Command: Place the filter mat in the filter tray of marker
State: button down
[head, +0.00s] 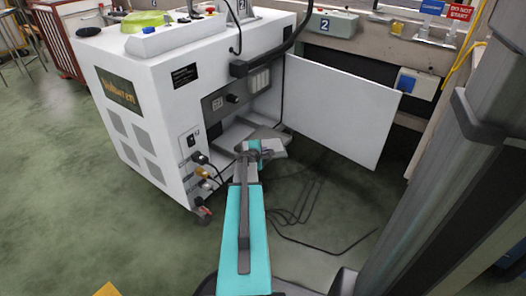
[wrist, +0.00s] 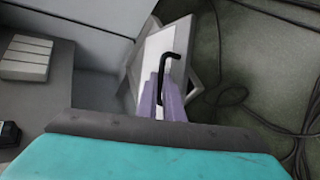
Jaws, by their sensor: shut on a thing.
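My gripper (wrist: 170,105) has its purple fingers shut on the near end of a pale flat piece (wrist: 158,50), which looks like the filter mat. A black bent rod (wrist: 163,75) stands between the fingers; I cannot tell what it belongs to. A grey-edged, tray-like frame (wrist: 188,28) lies around or just beneath the pale piece, and I cannot tell whether they touch. In the head view my gripper (head: 252,150) is low at the open bay of the white marker machine (head: 128,140). A grey plate (head: 274,147) lies just right of it. Fine contact is hidden by my arm.
The machine's white door (head: 338,115) stands open to the right of the bay. Dark cables (head: 300,205) lie on the green floor to the right of my arm. Plugs and hoses (head: 205,175) stick out at the machine's lower corner.

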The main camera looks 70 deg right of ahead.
jog(key=c, duration=1.9)
grip_release()
jog(key=shift+f, duration=0.1)
jog(key=shift+f, duration=0.15)
jog(key=p+v, duration=0.4)
jog(key=v, duration=1)
jog(key=shift+d, duration=0.1)
